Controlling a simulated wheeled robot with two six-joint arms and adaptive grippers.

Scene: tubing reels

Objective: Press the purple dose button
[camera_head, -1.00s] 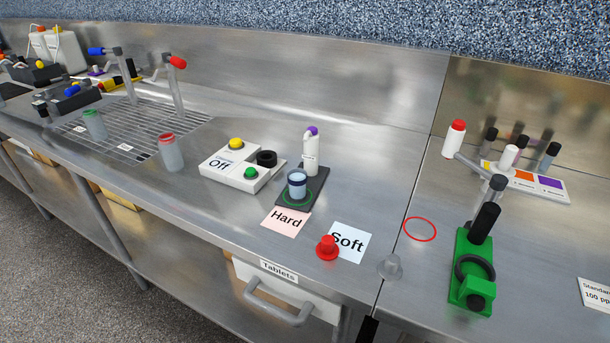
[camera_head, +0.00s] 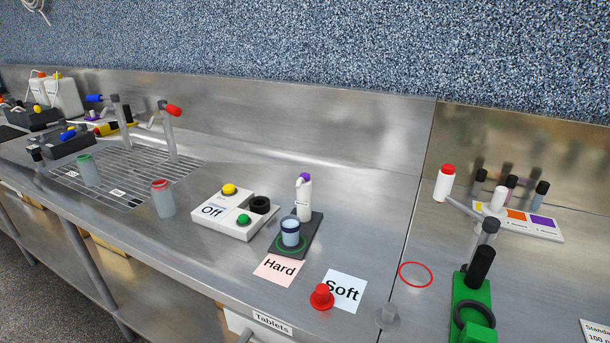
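The purple dose button (camera_head: 304,177) sits on top of a white dispenser (camera_head: 304,200), which stands upright at the back of a small dark base on the steel counter. Neither of my grippers shows in the head view, and nothing touches the button.
A white control box (camera_head: 227,226) with yellow and green buttons, a black knob and an "Off" display stands left of the dispenser. "Hard" (camera_head: 278,268) and "Soft" (camera_head: 342,291) cards and a red knob (camera_head: 321,298) lie in front. A green device (camera_head: 466,290) stands right.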

